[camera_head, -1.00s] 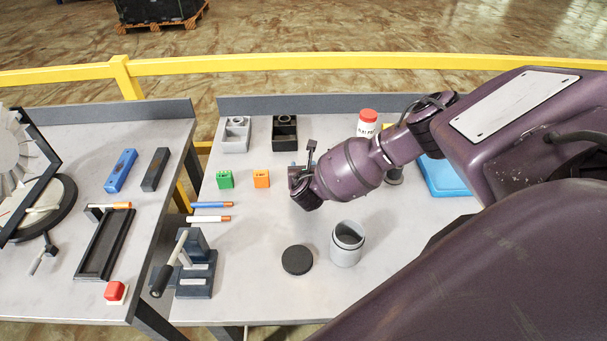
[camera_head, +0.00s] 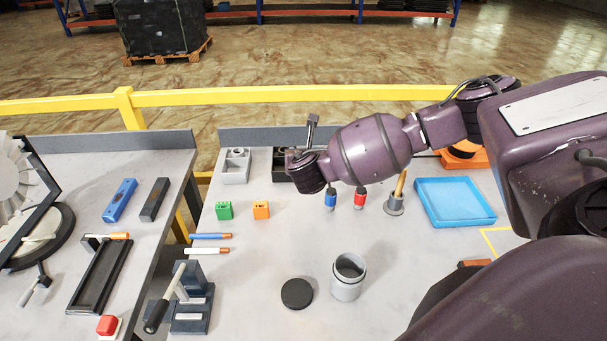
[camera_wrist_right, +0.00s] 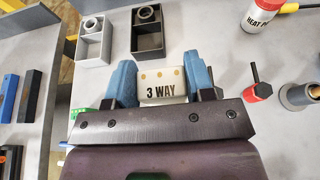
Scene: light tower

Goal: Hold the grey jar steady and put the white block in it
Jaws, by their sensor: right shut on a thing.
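The grey jar (camera_head: 347,284) stands upright and open-topped on the workbench in the head view, with nothing holding it. My right gripper (camera_wrist_right: 160,78) is shut on the white block (camera_wrist_right: 163,86), which is marked "3 WAY" and sits between the blue fingers in the right wrist view. In the head view the wrist end of my right arm is over the back of the bench, well beyond the jar. The block and the fingers are hidden there. My left gripper is not in view.
A black round disc (camera_head: 297,293) lies left of the jar. Green (camera_head: 224,211) and orange (camera_head: 261,210) blocks, a grey two-part holder (camera_head: 235,172), a blue tray (camera_head: 455,202) and a lever clamp (camera_head: 190,300) are around. The bench between blocks and jar is clear.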

